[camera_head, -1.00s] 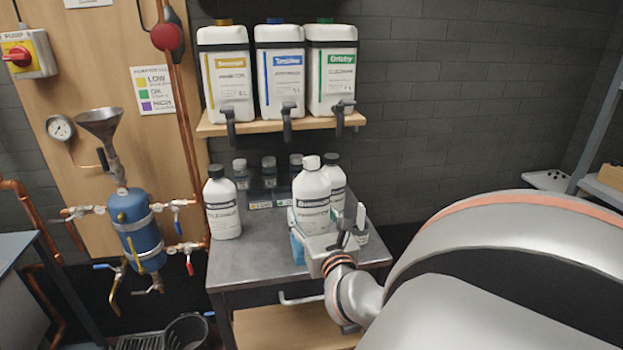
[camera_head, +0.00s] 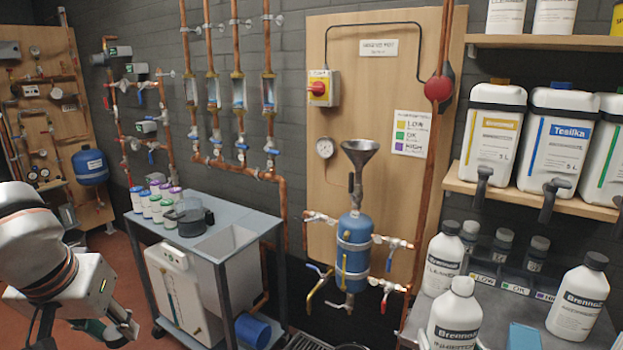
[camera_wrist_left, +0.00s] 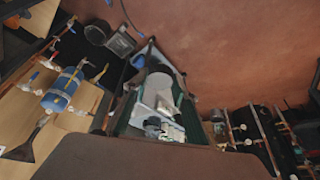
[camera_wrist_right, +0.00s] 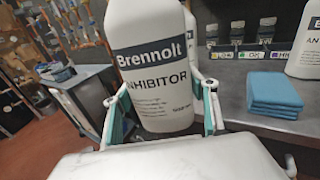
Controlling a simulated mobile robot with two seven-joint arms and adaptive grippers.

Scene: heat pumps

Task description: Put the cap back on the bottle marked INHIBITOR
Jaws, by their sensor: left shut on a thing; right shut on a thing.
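The white INHIBITOR bottle (camera_wrist_right: 155,70) stands upright between the teal-sided fingers of my right gripper (camera_wrist_right: 160,115), which is shut on it. In the head view, a white bottle (camera_head: 455,318) with a white top and no dark cap shows at the bottom right, partly cut off by the frame. My left gripper (camera_head: 118,330) is low at the left edge of the head view, far from the bottle. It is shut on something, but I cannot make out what. I cannot pick out the loose cap in any view.
Dark-capped bottles (camera_head: 578,300) stand on the bench, near a blue cloth stack (camera_wrist_right: 274,95). A shelf with large canisters (camera_head: 490,130) overhangs it. A grey trolley (camera_head: 235,240) holding a dark jug (camera_head: 188,217) and several small tubs stands between my left gripper and the bench.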

